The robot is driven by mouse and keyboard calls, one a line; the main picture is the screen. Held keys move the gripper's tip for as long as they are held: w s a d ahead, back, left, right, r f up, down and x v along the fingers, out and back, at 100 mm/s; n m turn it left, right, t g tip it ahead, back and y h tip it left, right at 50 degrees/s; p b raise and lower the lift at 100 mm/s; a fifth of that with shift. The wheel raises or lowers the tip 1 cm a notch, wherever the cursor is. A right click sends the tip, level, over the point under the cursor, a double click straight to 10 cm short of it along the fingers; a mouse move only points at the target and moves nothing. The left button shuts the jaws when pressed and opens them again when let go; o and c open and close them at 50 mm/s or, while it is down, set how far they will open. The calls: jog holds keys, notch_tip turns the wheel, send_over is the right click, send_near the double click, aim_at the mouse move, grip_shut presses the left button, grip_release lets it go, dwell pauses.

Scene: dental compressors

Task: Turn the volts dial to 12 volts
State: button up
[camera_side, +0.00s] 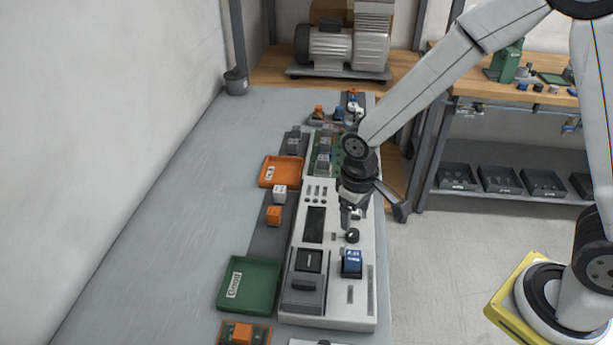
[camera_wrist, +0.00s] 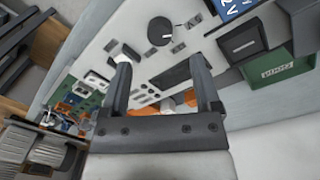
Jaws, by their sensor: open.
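The dial is a round black knob (camera_side: 352,236) on the white panel (camera_side: 335,270). In the wrist view the dial (camera_wrist: 161,31) shows a white pointer mark, with small dark labels around it that are too small to read. My gripper (camera_side: 350,217) is just above and behind the dial in the side view, pointing down. In the wrist view my gripper (camera_wrist: 161,62) has its two fingers spread apart with nothing between them, and the dial lies beyond the fingertips. Whether a finger touches it cannot be told.
A blue block (camera_side: 351,260) and a dark switch block (camera_side: 308,260) stand on the panel near the dial. A green tray (camera_side: 248,260) and an orange tray (camera_side: 268,180) lie to the left. A compressor (camera_side: 345,45) stands behind. The grey table's left side (camera_side: 170,220) is clear.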

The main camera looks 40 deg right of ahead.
aim_at(353, 233)
jog(key=shift+d+f, duration=0.2)
jog(key=shift+f, duration=2.85)
grip_shut()
jog(key=shift+m, duration=0.4)
jog(key=m, duration=0.5)
jog(key=shift+w, duration=0.1)
jog(key=m, duration=0.6)
jog(key=shift+g, duration=0.3)
